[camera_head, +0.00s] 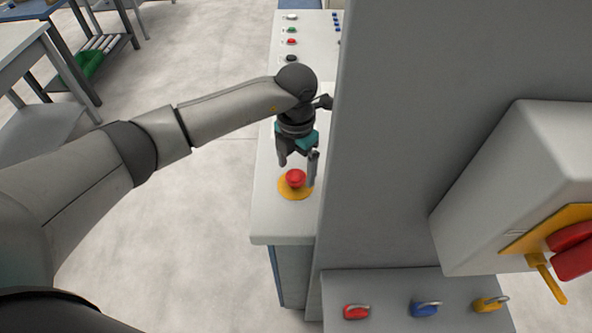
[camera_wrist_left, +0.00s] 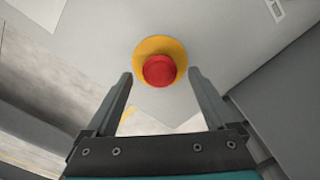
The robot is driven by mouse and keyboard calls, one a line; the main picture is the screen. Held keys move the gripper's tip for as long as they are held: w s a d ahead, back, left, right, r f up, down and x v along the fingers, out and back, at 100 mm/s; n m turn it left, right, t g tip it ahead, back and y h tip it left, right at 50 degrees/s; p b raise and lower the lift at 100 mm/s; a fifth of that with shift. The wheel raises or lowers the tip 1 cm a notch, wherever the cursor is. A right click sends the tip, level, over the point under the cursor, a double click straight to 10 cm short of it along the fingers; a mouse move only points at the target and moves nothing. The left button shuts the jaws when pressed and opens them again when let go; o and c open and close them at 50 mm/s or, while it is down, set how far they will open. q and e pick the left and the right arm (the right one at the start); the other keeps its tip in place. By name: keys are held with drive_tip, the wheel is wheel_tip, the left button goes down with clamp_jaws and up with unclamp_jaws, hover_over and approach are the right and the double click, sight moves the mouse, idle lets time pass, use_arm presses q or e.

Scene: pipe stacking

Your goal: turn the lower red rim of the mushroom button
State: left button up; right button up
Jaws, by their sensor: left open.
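The red mushroom button (camera_head: 295,178) sits on a yellow round base (camera_head: 293,191) on top of the light grey console, near its front end. My left gripper (camera_head: 298,165) is open and close to the button, with its fingers pointing down. In the left wrist view the red button (camera_wrist_left: 160,71) lies between and beyond the two fingertips, with the yellow base (camera_wrist_left: 150,47) around it. I cannot tell whether a finger touches it. The lower red rim is not clearly distinguishable from the cap. My right gripper is not in view.
A tall grey panel (camera_head: 430,90) stands right beside the console. A box with a red and yellow switch (camera_head: 570,240) is at the right. Red, blue and yellow padlocks (camera_head: 424,309) lie on a lower grey surface. More small buttons (camera_head: 291,42) sit farther back.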

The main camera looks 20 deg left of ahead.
use_arm(q)
wheel_tip(320, 180, up, 13)
idle(0.3)
drive_tip(key=shift+r, duration=0.1)
